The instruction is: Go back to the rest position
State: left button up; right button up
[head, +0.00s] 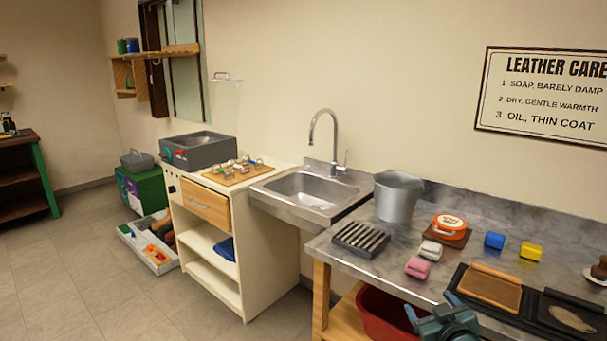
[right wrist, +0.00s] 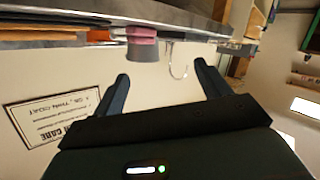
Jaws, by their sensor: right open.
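My right gripper (head: 431,306) shows at the bottom edge of the head view, in front of the counter's front edge. Its two fingers are apart with nothing between them. In the right wrist view, which is upside down, the open fingers (right wrist: 161,71) point toward the wall and the counter edge. A pink block (right wrist: 142,46) shows beyond the fingertips there and does not touch them. My left gripper is in neither view.
The metal counter (head: 355,265) holds a grey bucket (head: 397,198), a black rack (head: 360,238), a pink block (head: 417,267), a blue block (head: 494,240), a yellow block (head: 530,251) and dark trays. A red tub (head: 385,312) sits below. A sink (head: 305,189) adjoins left; floor (head: 75,270) is clear farther left.

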jog(key=s+a+f+g+y, duration=0.1)
jog(key=s+a+f, duration=0.3)
jog(key=s, duration=0.6)
jog(key=s+a+f+g+y, duration=0.1)
jog(key=s+a+f, duration=0.3)
jog(key=s, duration=0.6)
jog(key=s+a+f+g+y, duration=0.1)
jog(key=s+a+f, duration=0.4)
jog(key=s, duration=0.6)
jog(key=shift+a+m+g, duration=0.3)
jog(key=shift+a+g, duration=0.25)
jog(key=shift+g, duration=0.25)
jog(key=shift+f, duration=0.1)
